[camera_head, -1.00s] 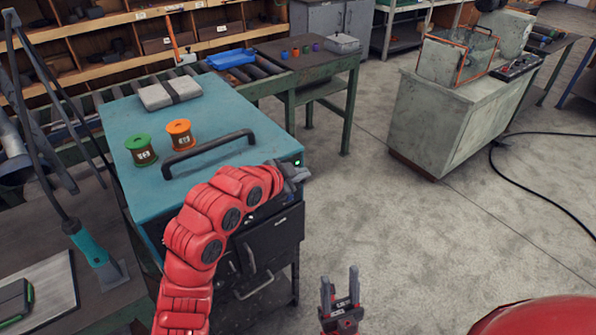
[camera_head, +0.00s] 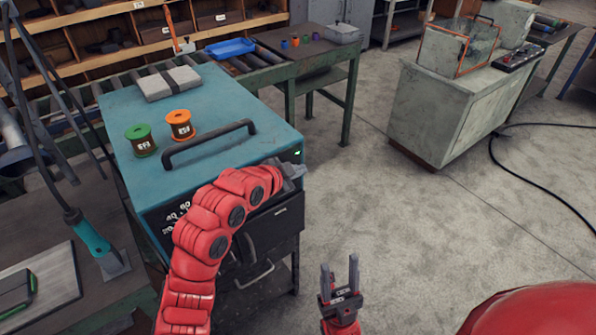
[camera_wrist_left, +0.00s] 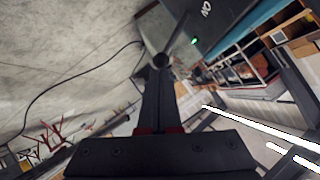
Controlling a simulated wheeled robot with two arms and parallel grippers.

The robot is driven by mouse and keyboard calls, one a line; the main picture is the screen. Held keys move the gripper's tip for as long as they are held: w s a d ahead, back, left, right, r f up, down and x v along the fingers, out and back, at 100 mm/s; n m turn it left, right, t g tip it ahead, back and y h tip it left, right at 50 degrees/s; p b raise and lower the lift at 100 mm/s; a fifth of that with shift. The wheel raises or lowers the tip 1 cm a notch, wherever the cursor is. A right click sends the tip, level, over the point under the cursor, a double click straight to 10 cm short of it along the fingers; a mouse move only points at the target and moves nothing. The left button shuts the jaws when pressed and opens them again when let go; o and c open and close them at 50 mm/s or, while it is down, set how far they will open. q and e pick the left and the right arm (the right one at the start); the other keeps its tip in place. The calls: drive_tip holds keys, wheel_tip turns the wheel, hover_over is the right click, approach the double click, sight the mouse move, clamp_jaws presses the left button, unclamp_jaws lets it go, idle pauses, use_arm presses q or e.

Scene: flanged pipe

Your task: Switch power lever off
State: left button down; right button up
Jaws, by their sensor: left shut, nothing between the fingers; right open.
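The blue-topped machine cabinet (camera_head: 225,110) stands at left centre in the head view. My left gripper (camera_head: 293,171) is at its front right corner, below a small green light, and partly hidden by my red arm. In the left wrist view its shut fingers (camera_wrist_left: 160,75) point up the picture, empty. A dark round knob, perhaps the power lever (camera_wrist_left: 161,60), is at the fingertips; I cannot tell whether they touch. The ON marking (camera_wrist_left: 206,9) and the lit green light (camera_wrist_left: 194,41) are on the dark panel beside it. My right gripper (camera_head: 340,270) is open and empty above the floor.
A green spool (camera_head: 140,140), an orange spool (camera_head: 181,125) and a black handle (camera_head: 208,145) are on the cabinet top. A roller conveyor and a small table (camera_head: 310,60) stand behind. A grey cabinet (camera_head: 440,115) is at right. The floor between is clear.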

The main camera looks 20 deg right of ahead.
use_arm(q)
wheel_tip(320, 180, down, 8)
drive_tip(key=s+m+t+b, duration=0.2)
drive_tip(key=m+t+b, duration=0.35)
drive_tip(key=b, duration=1.25)
drive_tip(key=s+d+r+p+v, duration=0.1)
drive_tip(key=d+p+v, duration=0.1)
drive_tip(key=p+v, duration=1)
drive_tip(key=shift+s+r+p, duration=0.25)
drive_tip(key=shift+p, duration=0.7)
